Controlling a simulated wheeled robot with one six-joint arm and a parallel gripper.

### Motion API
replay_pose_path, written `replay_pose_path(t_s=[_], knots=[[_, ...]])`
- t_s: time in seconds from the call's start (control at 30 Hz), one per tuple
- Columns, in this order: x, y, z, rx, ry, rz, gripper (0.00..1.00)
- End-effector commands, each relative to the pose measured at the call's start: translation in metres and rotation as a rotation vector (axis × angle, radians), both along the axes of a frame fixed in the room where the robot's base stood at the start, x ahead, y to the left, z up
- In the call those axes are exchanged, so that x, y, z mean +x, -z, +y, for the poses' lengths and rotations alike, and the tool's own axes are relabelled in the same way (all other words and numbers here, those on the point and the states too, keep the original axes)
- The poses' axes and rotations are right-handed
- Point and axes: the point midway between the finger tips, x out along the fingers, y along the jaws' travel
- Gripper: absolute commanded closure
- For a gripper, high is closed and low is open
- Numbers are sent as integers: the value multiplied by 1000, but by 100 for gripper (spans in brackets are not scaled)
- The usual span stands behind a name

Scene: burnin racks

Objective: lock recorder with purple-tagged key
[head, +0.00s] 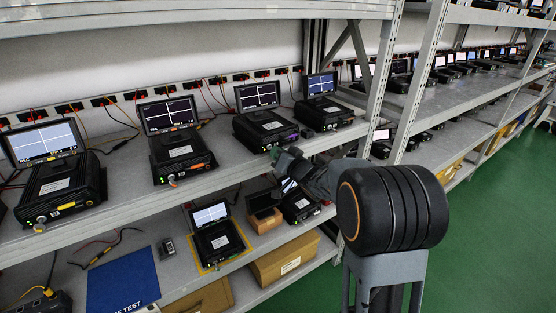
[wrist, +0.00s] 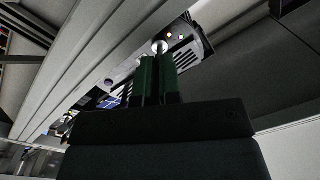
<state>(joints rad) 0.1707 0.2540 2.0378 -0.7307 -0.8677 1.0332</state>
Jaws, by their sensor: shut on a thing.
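Recorders with lit screens stand in a row on the upper shelf. The third recorder (head: 262,128) from the left shows a purple patch on its front right edge, and my gripper (head: 283,157) is at its front. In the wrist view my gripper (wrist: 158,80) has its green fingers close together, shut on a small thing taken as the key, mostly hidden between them. A round silver piece (wrist: 159,47) shows at the fingertips, against the recorder's front (wrist: 185,48). I cannot tell whether it is the key's head or the lock. No purple tag is clear in the wrist view.
The upper shelf's front edge (head: 110,228) runs just below the recorders. A rack post (head: 383,75) stands to the right. The lower shelf holds a recorder on a yellow-edged mat (head: 243,243), a blue mat (head: 125,283) and cardboard boxes (head: 285,262). Green floor is open at right.

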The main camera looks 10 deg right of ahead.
Motion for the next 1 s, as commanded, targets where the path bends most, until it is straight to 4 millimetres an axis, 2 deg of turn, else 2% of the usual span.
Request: replay_pose_path(t_s=[0.03,1.0], knots=[[0,5,0,-42,1,-19,100],[0,3,0,-894,1,-342,100]])
